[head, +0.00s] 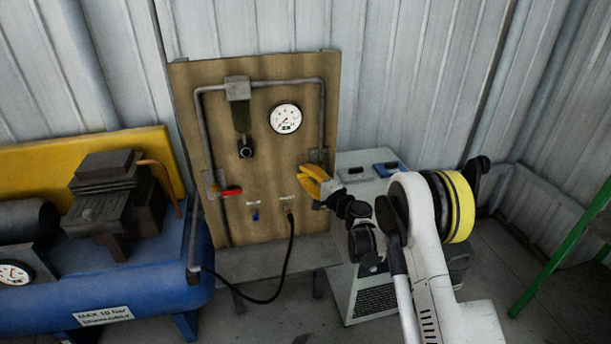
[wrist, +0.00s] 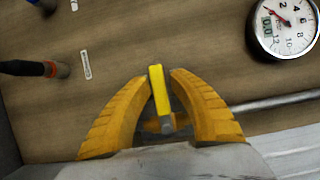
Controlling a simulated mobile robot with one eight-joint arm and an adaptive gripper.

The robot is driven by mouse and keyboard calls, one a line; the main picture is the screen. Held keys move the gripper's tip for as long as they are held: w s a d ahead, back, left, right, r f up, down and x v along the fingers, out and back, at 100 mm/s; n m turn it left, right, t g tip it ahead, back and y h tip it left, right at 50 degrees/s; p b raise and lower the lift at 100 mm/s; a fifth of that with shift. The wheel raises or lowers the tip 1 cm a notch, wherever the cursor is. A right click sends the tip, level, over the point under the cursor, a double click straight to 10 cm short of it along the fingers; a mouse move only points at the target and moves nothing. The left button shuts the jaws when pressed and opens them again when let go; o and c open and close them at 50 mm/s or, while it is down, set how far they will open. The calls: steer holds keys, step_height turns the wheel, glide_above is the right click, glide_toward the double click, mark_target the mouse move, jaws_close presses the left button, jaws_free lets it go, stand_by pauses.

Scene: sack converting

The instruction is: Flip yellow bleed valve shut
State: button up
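The yellow bleed valve handle (wrist: 159,90) shows in the wrist view between the two yellow fingers of my gripper (wrist: 161,78). The fingertips are close in on both sides of it and appear to touch it. The handle looks crosswise to the grey pipe (wrist: 285,102) that runs off to the right there.
The panel carries a pressure gauge (head: 285,119), a red lever (head: 230,191), a blue fitting (head: 255,215) and a black hose (head: 287,255). A blue compressor tank (head: 150,275) stands at left. A grey cabinet (head: 352,295) stands below my arm.

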steer(key=shift+o, duration=0.5)
steer(key=v, duration=1.2)
steer(key=shift+s, duration=0.1)
